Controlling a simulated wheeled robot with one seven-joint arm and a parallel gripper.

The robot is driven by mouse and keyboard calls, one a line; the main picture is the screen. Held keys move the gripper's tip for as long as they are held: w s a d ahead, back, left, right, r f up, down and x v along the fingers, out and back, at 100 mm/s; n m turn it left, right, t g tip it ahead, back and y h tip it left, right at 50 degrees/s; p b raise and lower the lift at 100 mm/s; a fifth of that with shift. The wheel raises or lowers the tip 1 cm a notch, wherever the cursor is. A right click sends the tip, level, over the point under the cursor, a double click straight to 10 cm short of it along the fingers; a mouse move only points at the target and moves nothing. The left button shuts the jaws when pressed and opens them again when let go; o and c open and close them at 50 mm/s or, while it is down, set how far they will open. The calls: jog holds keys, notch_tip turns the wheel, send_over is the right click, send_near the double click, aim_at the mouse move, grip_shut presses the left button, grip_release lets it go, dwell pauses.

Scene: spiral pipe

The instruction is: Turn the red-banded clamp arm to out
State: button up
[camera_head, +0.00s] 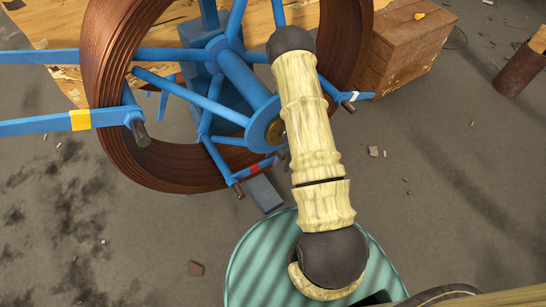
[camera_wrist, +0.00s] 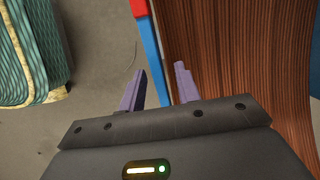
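The red-banded clamp arm (camera_head: 257,169) is a short blue bar with a red band, low on the blue wheel frame in the head view, just left of my arm. In the wrist view the blue bar (camera_wrist: 151,45) runs down beside the edge of the brown coil (camera_wrist: 235,60), its red band (camera_wrist: 138,8) at the top edge. My gripper (camera_wrist: 160,69) is open, with two purple fingers spread. The bar appears between the fingertips in the picture; I cannot tell how deep it lies or whether they touch.
The coil (camera_head: 120,110) surrounds the blue frame's hub (camera_head: 265,122). A yellow-banded arm (camera_head: 80,120) sticks out left; a white-banded arm (camera_head: 352,97) is at right. A green ribbed drum (camera_head: 250,265) stands below, a wooden crate (camera_head: 405,45) at the upper right. Floor at right is mostly clear.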

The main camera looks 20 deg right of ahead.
jog(key=p+v, duration=0.5)
jog(key=v, duration=1.2)
jog(key=shift+r, duration=0.15)
